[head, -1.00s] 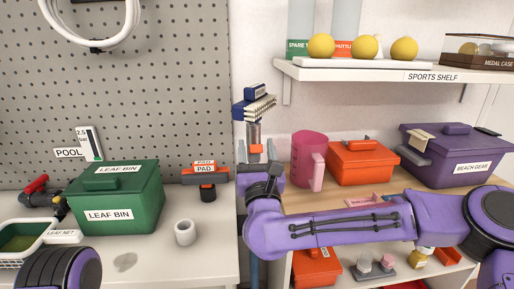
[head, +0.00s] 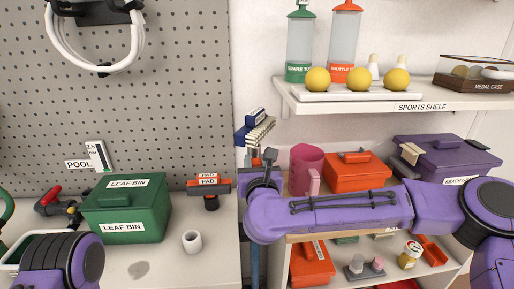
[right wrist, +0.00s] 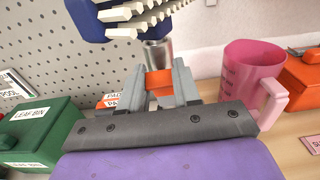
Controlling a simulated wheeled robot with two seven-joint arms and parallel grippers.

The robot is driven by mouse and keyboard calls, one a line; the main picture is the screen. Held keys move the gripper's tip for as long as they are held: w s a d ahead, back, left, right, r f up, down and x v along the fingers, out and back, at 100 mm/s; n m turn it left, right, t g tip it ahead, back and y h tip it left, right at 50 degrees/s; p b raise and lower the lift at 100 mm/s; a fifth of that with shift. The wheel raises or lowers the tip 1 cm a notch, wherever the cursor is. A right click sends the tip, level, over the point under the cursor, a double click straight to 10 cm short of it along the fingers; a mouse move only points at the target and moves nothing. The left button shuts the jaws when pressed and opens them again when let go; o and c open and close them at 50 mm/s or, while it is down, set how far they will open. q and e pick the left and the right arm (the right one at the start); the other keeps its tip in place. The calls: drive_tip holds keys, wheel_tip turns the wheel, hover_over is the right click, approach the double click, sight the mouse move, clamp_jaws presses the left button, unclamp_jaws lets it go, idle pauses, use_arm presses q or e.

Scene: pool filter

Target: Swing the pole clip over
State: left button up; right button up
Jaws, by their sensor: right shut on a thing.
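The pole brush has a blue head with pale bristles (head: 260,130). It also shows at the top of the right wrist view (right wrist: 135,14), above a grey metal pole (right wrist: 157,52). The orange pole clip (right wrist: 158,84) is low on that pole. My right gripper (right wrist: 158,76) is shut on the clip, with one grey finger on each side. In the head view my right wrist hides the clip and most of the pole. My left arm shows only at the lower left, and its gripper is out of view.
The green leaf bin (head: 124,208), an orange-capped pad holder (head: 209,187) and a white cup (head: 192,241) are on the left bench. A pink jug (head: 306,165) and an orange box (head: 357,174) stand close right of my gripper. The sports shelf (head: 400,107) is above them.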

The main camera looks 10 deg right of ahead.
drive_tip(key=shift+w+r+p, duration=0.15)
drive_tip(key=shift+r+p, duration=0.15)
drive_tip(key=shift+r, duration=0.1)
drive_tip(key=shift+f+g, duration=0.25)
drive_tip(key=shift+g, duration=0.15)
use_arm(q)
drive_tip(key=shift+r, duration=0.85)
use_arm(e)
drive_tip(key=o, duration=1.1)
drive_tip(key=shift+c, duration=0.2)
use_arm(q)
drive_tip(key=shift+f+b, duration=1.15)
use_arm(e)
drive_tip(key=s+r, duration=0.1)
drive_tip(key=s, duration=0.9)
drive_tip(key=shift+s, duration=0.2)
